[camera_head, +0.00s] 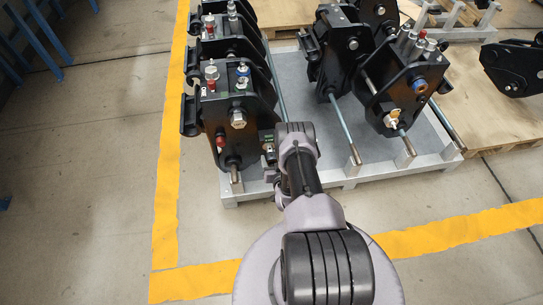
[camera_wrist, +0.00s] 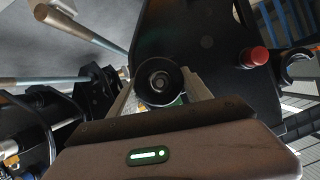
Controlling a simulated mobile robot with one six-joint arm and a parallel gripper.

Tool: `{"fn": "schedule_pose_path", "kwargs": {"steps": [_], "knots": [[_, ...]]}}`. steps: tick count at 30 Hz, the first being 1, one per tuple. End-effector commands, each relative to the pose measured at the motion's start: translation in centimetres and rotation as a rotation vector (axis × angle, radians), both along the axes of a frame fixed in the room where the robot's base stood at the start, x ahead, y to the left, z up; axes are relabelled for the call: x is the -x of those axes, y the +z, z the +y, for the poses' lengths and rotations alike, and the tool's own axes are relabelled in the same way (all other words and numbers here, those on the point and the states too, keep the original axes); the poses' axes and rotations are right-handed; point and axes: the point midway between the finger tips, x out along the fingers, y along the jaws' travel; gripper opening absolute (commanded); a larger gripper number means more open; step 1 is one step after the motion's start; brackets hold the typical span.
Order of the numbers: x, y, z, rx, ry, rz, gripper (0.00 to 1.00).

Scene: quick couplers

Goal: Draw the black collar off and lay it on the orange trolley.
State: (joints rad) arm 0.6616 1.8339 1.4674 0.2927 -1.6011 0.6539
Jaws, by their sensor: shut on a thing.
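The black collar (camera_wrist: 160,70) shows end-on in the wrist view as a thick round ring with a grey metal centre. My gripper (camera_wrist: 159,92) is shut on it, one pale finger on each side. The collar is in front of the dark plate of a quick coupler (camera_wrist: 205,45). I cannot tell whether it still sits around a stub or is clear of it. In the head view my wrist is at the lower front of the left coupler (camera_head: 222,115), and it hides the fingertips and collar. The orange trolley is in neither view.
More black couplers (camera_head: 338,50) stand on a grey pallet frame (camera_head: 300,180) with steel rods. A red cap (camera_wrist: 254,57) sticks out right of the collar. Blue framing (camera_head: 35,35) stands at upper left.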

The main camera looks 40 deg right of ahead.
Motion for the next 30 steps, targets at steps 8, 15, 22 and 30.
{"fn": "schedule_pose_path", "kwargs": {"steps": [8, 15, 22, 30], "knots": [[1.3, 0.2, 0.8, 0.000, 0.001, 0.000, 0.08], [2.5, 0.2, 1.5, 0.001, 0.001, 0.000, 0.08], [3.5, 0.2, 2.2, 0.001, 0.000, 0.000, 0.08], [3.8, 0.1, 2.4, 0.001, 0.002, -0.002, 0.08]]}}
